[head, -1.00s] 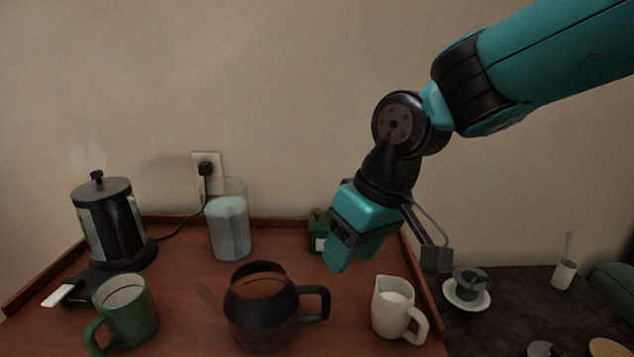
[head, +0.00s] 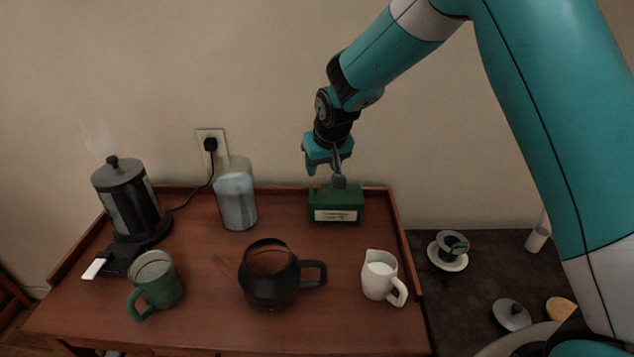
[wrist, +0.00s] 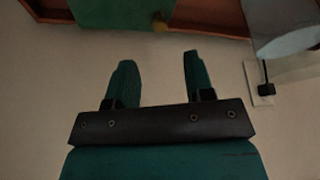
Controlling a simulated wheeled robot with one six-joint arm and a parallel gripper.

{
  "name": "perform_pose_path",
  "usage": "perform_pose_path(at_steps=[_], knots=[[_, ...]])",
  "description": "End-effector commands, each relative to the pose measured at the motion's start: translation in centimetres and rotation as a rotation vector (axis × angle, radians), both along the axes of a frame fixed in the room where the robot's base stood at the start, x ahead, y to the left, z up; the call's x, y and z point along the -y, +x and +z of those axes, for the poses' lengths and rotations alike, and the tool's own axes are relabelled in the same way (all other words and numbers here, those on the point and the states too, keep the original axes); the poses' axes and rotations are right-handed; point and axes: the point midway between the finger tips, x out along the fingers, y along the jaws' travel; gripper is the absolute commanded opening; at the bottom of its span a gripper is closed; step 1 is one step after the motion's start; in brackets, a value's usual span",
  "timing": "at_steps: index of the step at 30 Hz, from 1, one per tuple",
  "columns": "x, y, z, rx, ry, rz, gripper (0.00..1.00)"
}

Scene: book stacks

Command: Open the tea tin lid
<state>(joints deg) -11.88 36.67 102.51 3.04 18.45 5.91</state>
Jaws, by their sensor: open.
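The tea tin (head: 336,204) is a green box with a pale label on its front. It stands at the back right of the wooden tray table, against the rear rim.
A glass canister (head: 236,198) stands left of the tin, near the wall socket (head: 211,142). The wood between tin and jug is clear.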

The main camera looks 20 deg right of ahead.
Motion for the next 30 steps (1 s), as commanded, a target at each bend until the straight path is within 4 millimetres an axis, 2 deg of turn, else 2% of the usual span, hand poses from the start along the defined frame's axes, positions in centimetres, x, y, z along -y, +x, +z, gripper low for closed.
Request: perform_pose_path(at_steps=[3,10,15,24,26,30], knots=[[-0.1,1.0,-2.7,-0.004,0.0,0.0,0.48],[-0.2,2.5,-6.2,-0.001,0.0,0.0,0.48],[-0.2,3.0,-7.3,0.0,0.001,0.0,0.48],[-0.3,3.1,-7.5,0.0,0.001,0.0,0.48],[-0.3,3.1,-7.5,0.0,0.001,0.0,0.37],[-0.3,3.1,-7.5,0.0,0.001,0.001,0.05]])
